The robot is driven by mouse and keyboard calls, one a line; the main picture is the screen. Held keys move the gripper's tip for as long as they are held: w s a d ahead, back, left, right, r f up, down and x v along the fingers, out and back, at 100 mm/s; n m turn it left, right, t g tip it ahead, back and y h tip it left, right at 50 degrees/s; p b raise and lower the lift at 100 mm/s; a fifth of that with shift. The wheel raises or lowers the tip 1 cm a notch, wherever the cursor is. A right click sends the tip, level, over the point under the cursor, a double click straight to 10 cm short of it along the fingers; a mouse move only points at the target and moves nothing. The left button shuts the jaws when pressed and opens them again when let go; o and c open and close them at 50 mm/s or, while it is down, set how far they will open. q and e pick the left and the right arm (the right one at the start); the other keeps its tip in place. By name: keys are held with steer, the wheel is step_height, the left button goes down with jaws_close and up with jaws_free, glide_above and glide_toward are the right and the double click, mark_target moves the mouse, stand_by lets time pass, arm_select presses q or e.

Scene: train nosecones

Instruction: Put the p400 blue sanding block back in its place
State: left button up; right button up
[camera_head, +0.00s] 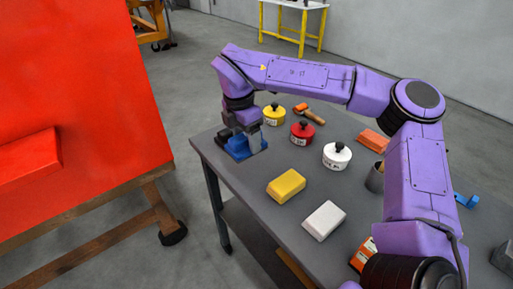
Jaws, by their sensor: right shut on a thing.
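The blue sanding block (239,151) is at the far left corner of the grey table, below my right gripper (246,142). My right gripper points down and is shut on it. The block is at or just above the table top; I cannot tell if it touches. Its label is not readable. A yellow block (286,186) and a white block (324,220) lie in a row nearer along the table's left side. My left gripper is not in view.
A yellow tin (274,115), red tin (302,132) and white tin (337,156) stand in a diagonal row. An orange-headed tool (308,113), an orange block (374,140) and a grey cup (375,180) are behind. A large red panel (75,110) stands left of the table (265,222).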

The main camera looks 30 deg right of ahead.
steer(key=d+f, duration=0.2)
steer(key=f, duration=0.1)
steer(key=w+d+f+p, duration=0.1)
steer(key=f, duration=0.1)
steer(key=shift+d, duration=0.4)
step_height(320, 180, down, 3)
steer(key=shift+d+f, duration=0.1)
steer(key=shift+f, duration=0.1)
steer(key=shift+c, duration=0.3)
steer(key=o, duration=1)
steer(key=r, duration=0.4)
steer(key=a+r, duration=0.1)
steer(key=r, duration=0.3)
steer(key=r+b, duration=0.1)
steer(key=r, duration=0.3)
steer(key=shift+a, duration=0.3)
